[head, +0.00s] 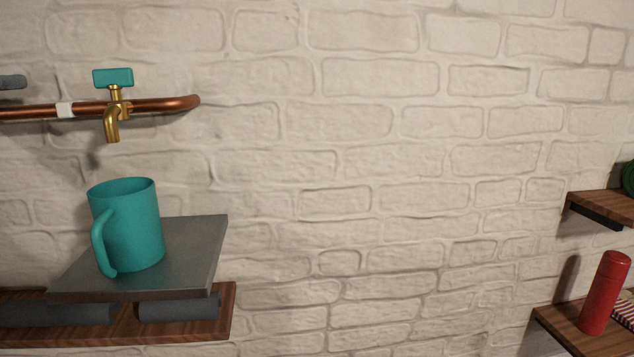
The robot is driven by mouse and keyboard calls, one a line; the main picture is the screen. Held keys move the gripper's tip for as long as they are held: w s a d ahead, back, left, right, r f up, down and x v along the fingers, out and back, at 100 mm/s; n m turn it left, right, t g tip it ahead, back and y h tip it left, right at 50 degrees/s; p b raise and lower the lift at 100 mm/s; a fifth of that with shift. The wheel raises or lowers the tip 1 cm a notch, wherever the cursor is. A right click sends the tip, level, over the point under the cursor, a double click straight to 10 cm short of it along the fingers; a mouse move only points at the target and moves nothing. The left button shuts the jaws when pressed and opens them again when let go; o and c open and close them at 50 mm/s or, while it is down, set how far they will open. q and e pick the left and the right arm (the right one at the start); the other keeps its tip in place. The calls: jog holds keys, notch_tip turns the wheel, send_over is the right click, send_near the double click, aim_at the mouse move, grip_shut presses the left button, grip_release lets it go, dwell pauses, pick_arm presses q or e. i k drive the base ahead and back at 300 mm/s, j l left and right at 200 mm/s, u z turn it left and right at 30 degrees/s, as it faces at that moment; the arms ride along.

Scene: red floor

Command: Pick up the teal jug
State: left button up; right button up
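The teal jug (135,228) stands upright on a grey metal plate (188,262) at the left of the head view. Its handle is on its left front side, facing towards me. Its open top shows, but its inside bottom is hidden. Neither of my grippers is in the head view, and nothing touches the jug except the plate under it.
The plate rests over dark rolls (180,307) on a wooden shelf (226,315). A copper pipe (165,104) with a brass tap (112,122) and teal handle is above the jug. At right, a red bottle (604,293) stands on a lower shelf (559,326), below another shelf (600,204).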

aim_at(127, 235)
jog(key=k, duration=0.95)
